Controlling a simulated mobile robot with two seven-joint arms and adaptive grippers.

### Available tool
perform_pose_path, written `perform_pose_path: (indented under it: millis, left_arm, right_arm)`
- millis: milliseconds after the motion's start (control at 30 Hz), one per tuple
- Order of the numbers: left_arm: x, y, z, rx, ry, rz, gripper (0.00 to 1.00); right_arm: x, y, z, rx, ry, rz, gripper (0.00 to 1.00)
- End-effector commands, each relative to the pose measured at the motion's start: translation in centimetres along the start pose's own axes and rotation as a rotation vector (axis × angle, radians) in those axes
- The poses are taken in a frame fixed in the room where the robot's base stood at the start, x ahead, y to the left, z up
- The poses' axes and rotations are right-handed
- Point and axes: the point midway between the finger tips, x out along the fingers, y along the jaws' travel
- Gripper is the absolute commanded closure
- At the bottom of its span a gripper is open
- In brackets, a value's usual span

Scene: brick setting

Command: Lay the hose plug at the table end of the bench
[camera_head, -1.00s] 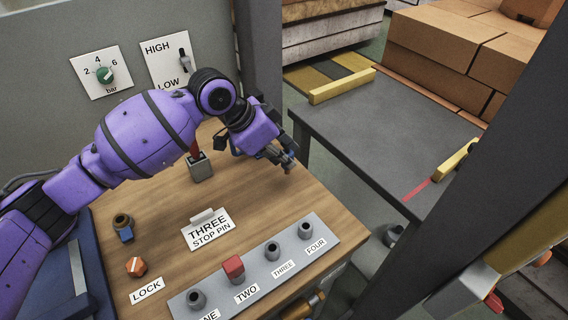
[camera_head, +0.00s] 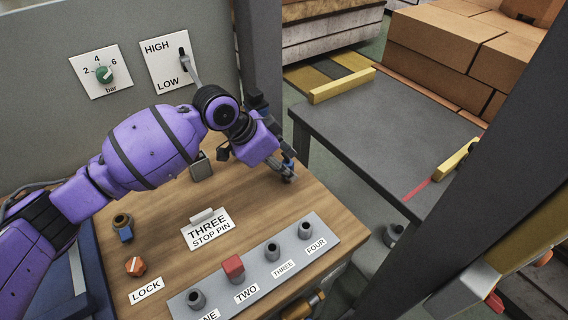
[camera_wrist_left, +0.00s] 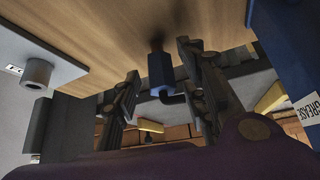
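A blue fitting with a dark stem (camera_wrist_left: 160,72), apparently the hose plug, is at the wooden bench top between my left gripper's fingers in the left wrist view. Gaps show on both sides of it, so the fingers look apart around it. In the head view my left gripper (camera_head: 288,172) is low over the right end of the bench (camera_head: 315,205), the end nearest the grey table (camera_head: 385,125); the fitting is hardly visible there. I cannot tell whether it rests fully on the wood. My right gripper is not in view.
A plate with several posts (camera_head: 255,262) lies along the front, a red cap (camera_head: 233,268) on one. A grey holder (camera_head: 201,168) stands behind the stop-pin sign (camera_head: 208,231).

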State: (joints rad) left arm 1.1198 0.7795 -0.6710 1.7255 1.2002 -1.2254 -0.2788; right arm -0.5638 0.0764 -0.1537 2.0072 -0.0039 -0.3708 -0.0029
Motion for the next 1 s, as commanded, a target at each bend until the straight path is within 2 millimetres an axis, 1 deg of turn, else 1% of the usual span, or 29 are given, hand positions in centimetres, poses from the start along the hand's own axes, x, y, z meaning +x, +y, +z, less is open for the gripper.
perform_pose_path:
  millis: [133,233,500,600,700,800,1000]
  left_arm:
    - [-0.5,-0.1,-0.2,0.000,0.000,-0.001,0.61]
    - [-1.8,-0.1,-0.2,0.000,0.002,-0.003,0.61]
    - [-7.7,-0.1,-0.2,0.001,0.000,-0.004,0.61]
    - [-9.6,-0.1,-0.2,0.001,0.000,-0.003,0.61]
    - [-10.9,-0.1,-0.2,0.000,0.000,-0.002,0.61]
    - [-11.8,0.0,-0.2,0.000,-0.001,0.000,0.61]
    - [-12.3,0.0,-0.2,0.000,0.000,0.001,0.61]
  right_arm:
    - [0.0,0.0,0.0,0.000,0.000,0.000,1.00]
    - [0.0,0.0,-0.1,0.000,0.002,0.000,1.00]
    - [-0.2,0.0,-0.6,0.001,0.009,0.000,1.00]
    - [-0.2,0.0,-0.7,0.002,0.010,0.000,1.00]
    - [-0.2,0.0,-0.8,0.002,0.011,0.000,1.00]
    - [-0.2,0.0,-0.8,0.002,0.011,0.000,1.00]
    - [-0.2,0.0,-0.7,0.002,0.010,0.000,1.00]
